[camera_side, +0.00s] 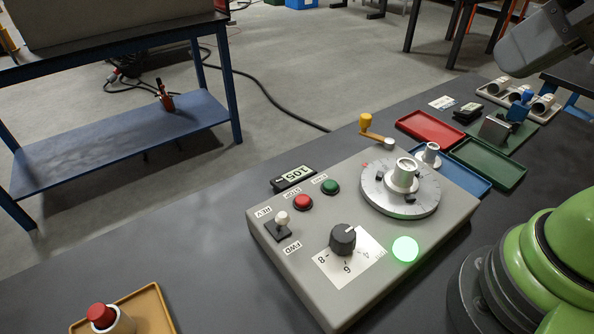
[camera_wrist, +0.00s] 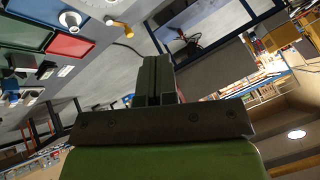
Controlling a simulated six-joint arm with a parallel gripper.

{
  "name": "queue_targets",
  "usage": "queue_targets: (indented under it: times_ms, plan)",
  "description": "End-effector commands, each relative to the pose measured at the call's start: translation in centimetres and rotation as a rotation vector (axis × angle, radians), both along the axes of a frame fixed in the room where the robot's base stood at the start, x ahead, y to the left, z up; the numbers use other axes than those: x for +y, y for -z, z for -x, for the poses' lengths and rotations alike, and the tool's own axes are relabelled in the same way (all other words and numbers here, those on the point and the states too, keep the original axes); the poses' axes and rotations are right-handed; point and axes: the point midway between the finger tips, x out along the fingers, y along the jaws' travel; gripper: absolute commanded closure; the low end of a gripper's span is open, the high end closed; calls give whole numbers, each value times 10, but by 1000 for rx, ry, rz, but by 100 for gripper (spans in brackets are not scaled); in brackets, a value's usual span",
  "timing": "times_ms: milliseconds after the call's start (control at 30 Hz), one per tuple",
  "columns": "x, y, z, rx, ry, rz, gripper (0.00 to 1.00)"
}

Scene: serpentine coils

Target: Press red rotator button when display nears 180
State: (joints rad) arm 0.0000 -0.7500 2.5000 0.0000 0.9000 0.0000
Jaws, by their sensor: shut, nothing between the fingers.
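The red button (camera_side: 303,202) sits on the grey control box (camera_side: 280,262), left of a green button (camera_side: 331,187). The display (camera_side: 293,179) at the box's back edge appears to read 105, though it is small and tilted. The round graduated rotator (camera_side: 375,192) carries a pale cylinder (camera_side: 403,176) on top. A green lamp (camera_side: 405,249) glows on the box. In the wrist view my gripper (camera_wrist: 155,62) is shut and empty, pointing out over the floor. The red button is not visible in that view. My gripper's fingertips are not visible in the side view.
A black knob (camera_side: 343,239) and a toggle (camera_side: 282,218) stand up from the box. A yellow-knobbed crank (camera_side: 368,122) sticks out behind it. Red (camera_side: 430,130) and green (camera_side: 488,162) trays lie beyond. An orange tray (camera_side: 150,305) holds a red-capped cylinder (camera_side: 100,316).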

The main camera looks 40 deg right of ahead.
Motion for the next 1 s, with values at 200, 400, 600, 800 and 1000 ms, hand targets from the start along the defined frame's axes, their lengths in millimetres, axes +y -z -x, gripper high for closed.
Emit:
queue_targets:
  times_ms: [200, 400, 600, 800, 1000]
  plan:
    - [0, 0, 0, 0, 0, 0, 100]
    - [0, 0, 0, 0, 0, 0, 100]
    - [5, 1, -14, -14, -67, 28, 100]
    - [25, 12, -60, -77, -282, 137, 100]
    - [54, 38, -109, -168, -513, 302, 100]
